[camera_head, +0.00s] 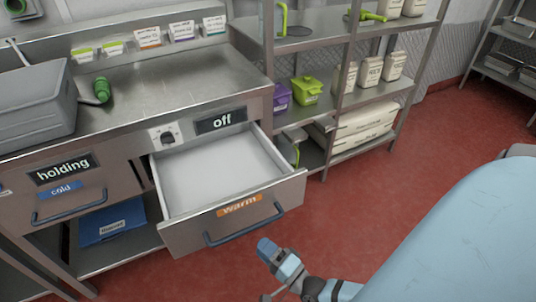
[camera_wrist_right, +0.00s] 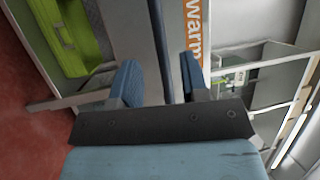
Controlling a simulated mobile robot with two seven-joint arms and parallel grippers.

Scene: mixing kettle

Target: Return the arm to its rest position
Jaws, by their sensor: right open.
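My right gripper (camera_head: 278,258) is low in the head view, in front of the warm drawer. In the right wrist view its two blue fingers (camera_wrist_right: 159,80) stand apart with nothing held between them. The warm drawer (camera_head: 232,214) is pulled open and its inside looks empty. Its blue handle (camera_head: 245,228) is just above and left of the gripper, and the gripper looks apart from it. The orange "warm" label also shows in the right wrist view (camera_wrist_right: 195,28). My left gripper is out of view.
The holding drawer (camera_head: 66,187) beside the warm one is shut. A shelf rack (camera_head: 350,50) stands behind to the right. Red floor (camera_head: 355,225) is clear.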

